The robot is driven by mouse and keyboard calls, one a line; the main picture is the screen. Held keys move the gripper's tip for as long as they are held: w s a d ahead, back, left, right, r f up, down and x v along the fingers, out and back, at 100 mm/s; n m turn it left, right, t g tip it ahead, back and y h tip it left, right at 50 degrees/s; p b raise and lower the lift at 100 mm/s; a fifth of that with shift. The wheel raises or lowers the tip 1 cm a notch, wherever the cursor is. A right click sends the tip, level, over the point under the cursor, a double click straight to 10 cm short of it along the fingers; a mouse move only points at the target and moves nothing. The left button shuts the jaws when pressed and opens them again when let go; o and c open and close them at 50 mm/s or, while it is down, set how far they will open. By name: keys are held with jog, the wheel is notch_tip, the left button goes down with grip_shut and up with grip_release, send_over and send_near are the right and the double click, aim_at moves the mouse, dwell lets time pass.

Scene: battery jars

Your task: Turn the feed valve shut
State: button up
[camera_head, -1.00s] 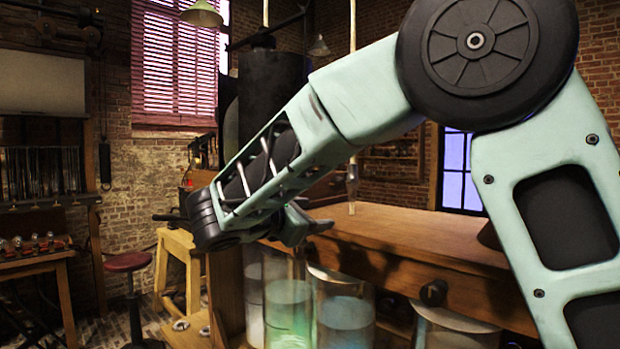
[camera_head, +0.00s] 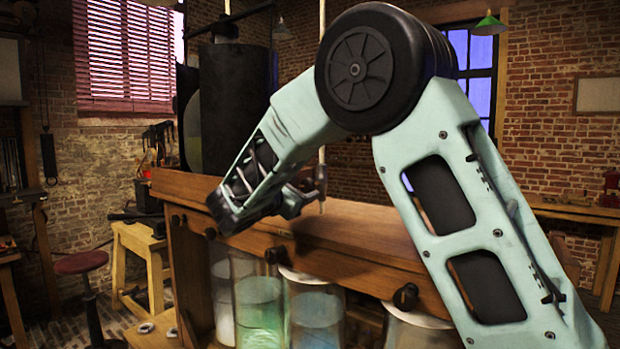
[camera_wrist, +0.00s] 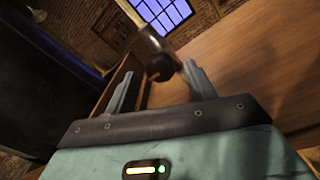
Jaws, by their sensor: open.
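A thin pipe (camera_head: 322,95) hangs down over the wooden bench and ends in a dark fitting (camera_head: 321,180); I cannot tell for sure whether this is the feed valve. My gripper (camera_head: 314,192) is above the bench top, close beside the fitting. In the wrist view my gripper (camera_wrist: 159,76) is open with its two fingers apart. A dark round piece (camera_wrist: 160,67) below a pale metal tube (camera_wrist: 146,36) shows between the fingertips. I cannot tell whether the fingers touch it.
The bench (camera_head: 370,228) has dark round knobs (camera_head: 275,255) along its front. Glass jars (camera_head: 316,310) with greenish liquid stand beneath it. A black tank (camera_head: 235,105) stands behind. A red stool (camera_head: 81,262) and a wooden trestle (camera_head: 140,240) are at the left.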

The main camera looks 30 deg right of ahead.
aim_at(305, 186)
jog(key=p+x, duration=0.1)
jog(key=x, duration=0.4)
jog(key=c, duration=1)
